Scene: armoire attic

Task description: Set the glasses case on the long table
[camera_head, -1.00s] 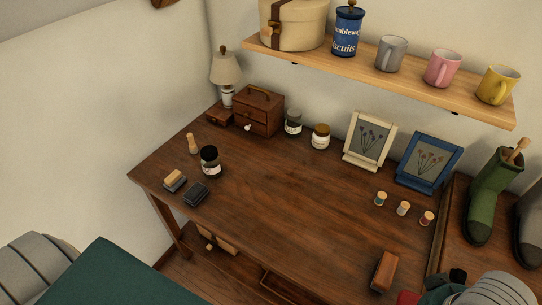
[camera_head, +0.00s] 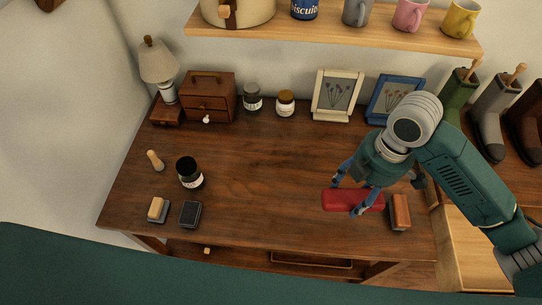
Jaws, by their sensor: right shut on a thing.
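A red glasses case (camera_head: 340,200) lies lengthwise in my right gripper (camera_head: 347,196), over the right part of the long table (camera_head: 270,180). My right gripper points down, with its fingers shut around the case. I cannot tell whether the case touches the tabletop or hangs just above it. My left gripper is not in view.
A brown block (camera_head: 400,212) is close to the case's right end. Picture frames (camera_head: 338,95) stand at the back. A dark jar (camera_head: 189,172), a brush (camera_head: 158,210) and a black tin (camera_head: 190,214) are on the left. The table's middle is clear.

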